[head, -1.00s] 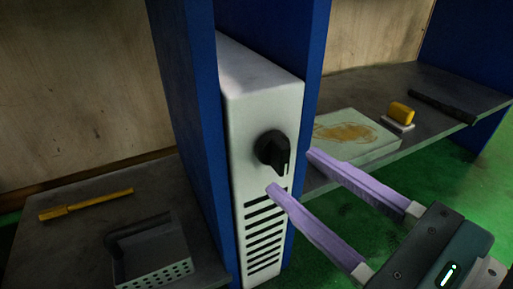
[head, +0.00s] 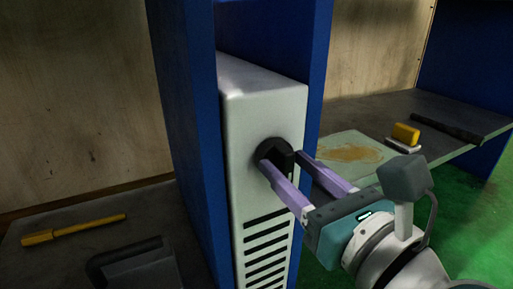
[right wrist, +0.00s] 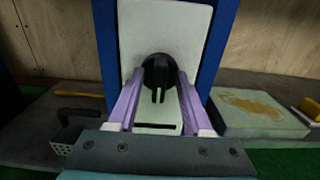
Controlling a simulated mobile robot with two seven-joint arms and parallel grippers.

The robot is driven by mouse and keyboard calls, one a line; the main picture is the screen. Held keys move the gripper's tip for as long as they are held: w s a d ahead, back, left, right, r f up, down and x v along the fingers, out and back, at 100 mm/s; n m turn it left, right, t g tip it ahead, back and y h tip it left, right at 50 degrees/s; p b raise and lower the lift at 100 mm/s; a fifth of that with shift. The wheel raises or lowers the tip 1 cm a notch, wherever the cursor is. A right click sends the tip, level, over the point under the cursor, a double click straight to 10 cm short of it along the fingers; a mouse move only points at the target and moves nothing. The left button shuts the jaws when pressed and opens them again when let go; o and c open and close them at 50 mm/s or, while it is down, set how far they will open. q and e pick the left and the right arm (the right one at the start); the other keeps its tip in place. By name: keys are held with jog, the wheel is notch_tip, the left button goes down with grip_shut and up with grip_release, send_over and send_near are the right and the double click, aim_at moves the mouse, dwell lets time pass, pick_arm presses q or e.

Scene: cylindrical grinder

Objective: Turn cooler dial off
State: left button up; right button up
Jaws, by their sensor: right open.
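The cooler (head: 262,105) is a white upright box with dark vent slots, set between blue panels. Its black dial (head: 272,147) is on the front face above the slots, partly hidden by my gripper in the head view. In the right wrist view the dial (right wrist: 157,72) shows with its grip bar pointing down. My right gripper (head: 282,160) is open, with one purple finger on each side of the dial. I cannot tell whether the fingers touch it. My left gripper is not in view.
A yellow-handled tool (head: 75,229) and a grey holed box with a dark handle (head: 125,255) lie on the left shelf. On the right shelf are a stained pale green block (head: 345,148), a yellow piece (head: 406,133) and a dark bar (head: 448,129).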

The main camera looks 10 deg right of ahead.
jog(key=shift+w, duration=0.1)
grip_shut()
dwell(0.4)
